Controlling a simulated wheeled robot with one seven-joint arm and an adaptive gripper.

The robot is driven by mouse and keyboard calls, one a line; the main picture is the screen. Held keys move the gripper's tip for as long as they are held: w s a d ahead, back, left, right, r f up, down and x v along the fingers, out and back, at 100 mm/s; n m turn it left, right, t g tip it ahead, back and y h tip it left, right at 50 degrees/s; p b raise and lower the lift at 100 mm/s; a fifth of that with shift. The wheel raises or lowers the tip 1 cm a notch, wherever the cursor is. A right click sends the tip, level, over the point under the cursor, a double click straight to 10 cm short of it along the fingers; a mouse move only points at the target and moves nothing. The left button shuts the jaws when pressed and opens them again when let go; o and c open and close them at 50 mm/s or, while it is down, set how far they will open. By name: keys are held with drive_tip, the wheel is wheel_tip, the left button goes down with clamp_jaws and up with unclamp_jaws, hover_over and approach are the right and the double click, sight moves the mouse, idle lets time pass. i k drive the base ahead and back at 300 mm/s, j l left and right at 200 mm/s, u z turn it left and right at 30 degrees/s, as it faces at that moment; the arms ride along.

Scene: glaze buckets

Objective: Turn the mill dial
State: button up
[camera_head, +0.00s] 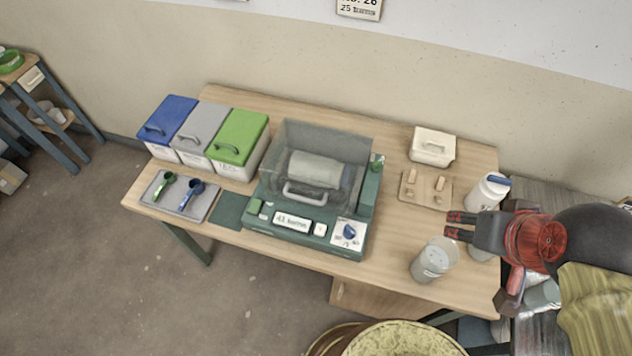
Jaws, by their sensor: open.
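The mill (265,233) is a green-based machine in the middle of the wooden table, with a clear cover and a pale jar (315,170) lying inside. The mill dial (349,232) is a small blue knob on a white plate at the front right corner of the base. Its pointer direction is too small to read. My gripper (453,226) is open and empty at the right side of the table, its red-tipped fingers pointing left. It is to the right of the dial and well apart from it.
A white bottle (487,193) stands close behind my gripper. A wooden board (425,189) and cream box (432,146) lie further back. Lidded bins (237,145) and a tray (180,196) are left.

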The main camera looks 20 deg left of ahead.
sight(349, 232)
drive_tip(key=k+j, duration=0.15)
drive_tip(key=j, duration=0.2)
drive_tip(key=k+j, duration=0.15)
drive_tip(key=j, duration=0.25)
drive_tip(key=k+j, duration=0.15)
drive_tip(key=j, duration=0.2)
drive_tip(key=j+z, duration=0.05)
